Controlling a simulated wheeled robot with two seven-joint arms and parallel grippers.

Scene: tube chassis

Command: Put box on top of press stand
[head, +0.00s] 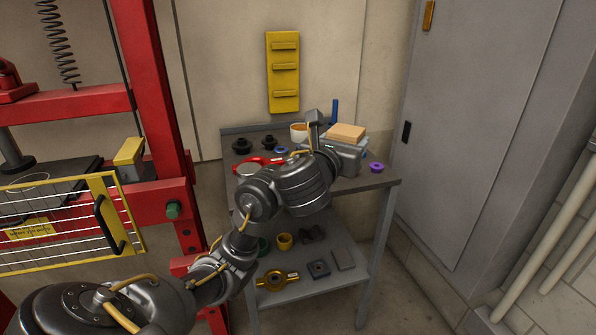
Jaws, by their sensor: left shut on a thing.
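A small tan box (346,131) shows at the back right of the small grey table, just behind and above my left gripper (338,143). My left arm reaches across the picture from the lower left, and the gripper is over the table top. The gripper is shut on the tan box; its fingertips are mostly hidden by its own body. I cannot tell whether the box touches the table. The red press stand (160,110) rises at the left, with a yellow block (130,152) on it. My right gripper is not in view.
The table (376,183) holds black knobs (242,145), a red ring tool (258,162), an orange-white cup (298,131) and a purple knob (376,167). Its lower shelf (300,268) holds several parts. A yellow mesh guard (60,222) fronts the press. A grey cabinet (470,120) stands right.

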